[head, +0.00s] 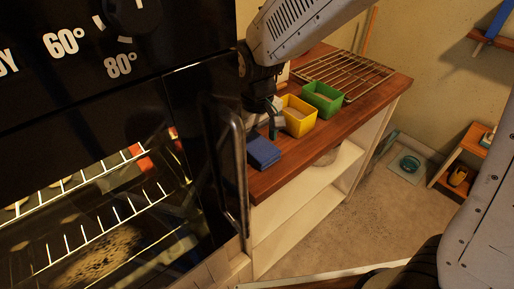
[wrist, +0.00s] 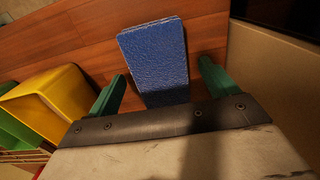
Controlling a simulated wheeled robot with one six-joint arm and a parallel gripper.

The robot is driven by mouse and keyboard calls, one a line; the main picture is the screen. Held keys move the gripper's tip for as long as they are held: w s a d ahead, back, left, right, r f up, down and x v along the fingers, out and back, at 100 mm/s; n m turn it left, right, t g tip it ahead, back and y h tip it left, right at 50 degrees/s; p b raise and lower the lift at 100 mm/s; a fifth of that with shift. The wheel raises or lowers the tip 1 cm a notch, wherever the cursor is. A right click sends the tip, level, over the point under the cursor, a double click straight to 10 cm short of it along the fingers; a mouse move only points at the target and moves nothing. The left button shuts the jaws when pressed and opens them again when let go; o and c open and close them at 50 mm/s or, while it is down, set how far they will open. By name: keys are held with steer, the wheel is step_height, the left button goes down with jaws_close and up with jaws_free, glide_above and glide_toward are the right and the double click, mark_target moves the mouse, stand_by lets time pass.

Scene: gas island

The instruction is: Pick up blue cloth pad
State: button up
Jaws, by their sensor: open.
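The blue cloth pad (head: 263,152) lies on the wooden counter, close to the oven's side. It also shows in the wrist view (wrist: 155,60), lying between the two green fingers of my gripper (wrist: 160,88), with its lower end hidden behind the gripper body. My gripper (head: 273,122) is open, with a finger on each side of the pad in the wrist view. In the head view the gripper is just behind the pad, above the counter. I cannot tell whether the fingers touch the pad.
A yellow bin (head: 298,117) and a green bin (head: 322,98) stand on the wooden counter (head: 340,121) behind the pad. A wire rack (head: 345,73) lies farther back. The black oven with its handle (head: 233,165) is close on the left. The counter's front edge is clear.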

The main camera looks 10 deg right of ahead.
mark_target(258, 144)
steer(key=c, duration=1.1)
steer(key=shift+o, duration=0.2)
step_height(258, 144, up, 10)
steer(key=shift+o, duration=0.5)
